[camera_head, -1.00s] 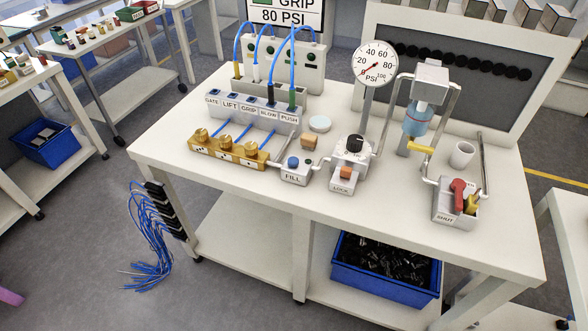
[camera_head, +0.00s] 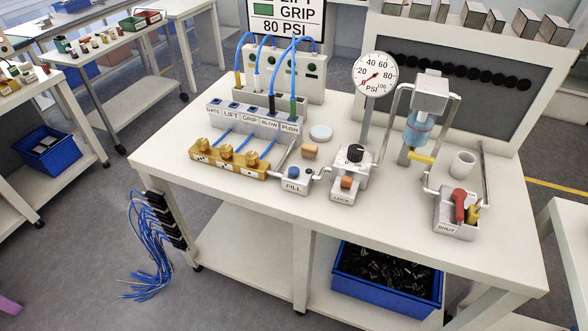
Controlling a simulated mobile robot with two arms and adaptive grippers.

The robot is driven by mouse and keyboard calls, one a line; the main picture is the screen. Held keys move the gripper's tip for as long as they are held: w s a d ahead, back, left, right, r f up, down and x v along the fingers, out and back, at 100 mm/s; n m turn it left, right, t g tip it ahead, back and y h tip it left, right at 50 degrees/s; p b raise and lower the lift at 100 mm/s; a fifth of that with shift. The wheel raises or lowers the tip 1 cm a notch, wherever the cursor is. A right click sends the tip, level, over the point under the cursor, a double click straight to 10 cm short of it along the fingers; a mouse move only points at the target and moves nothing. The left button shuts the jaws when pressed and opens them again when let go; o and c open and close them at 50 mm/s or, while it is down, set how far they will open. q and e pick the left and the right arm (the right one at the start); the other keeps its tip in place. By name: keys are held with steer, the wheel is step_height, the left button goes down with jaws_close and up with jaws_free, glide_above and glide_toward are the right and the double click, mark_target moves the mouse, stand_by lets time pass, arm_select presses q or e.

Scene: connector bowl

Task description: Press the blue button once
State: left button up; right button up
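The blue button (camera_head: 294,172) is a small round cap on top of a grey box labelled FILL (camera_head: 293,186), near the front edge of the white workbench, left of centre in the head view. Nothing covers it. Whether it is pressed down cannot be told at this size. Neither of my grippers shows clearly in the head view. A small purple piece at the lower left edge cannot be identified.
Right of the button stand a regulator with a black knob (camera_head: 355,153), a pressure gauge (camera_head: 376,74) and a SHUT box with a red handle (camera_head: 459,203). Left is a brass manifold (camera_head: 227,159) with blue tubes.

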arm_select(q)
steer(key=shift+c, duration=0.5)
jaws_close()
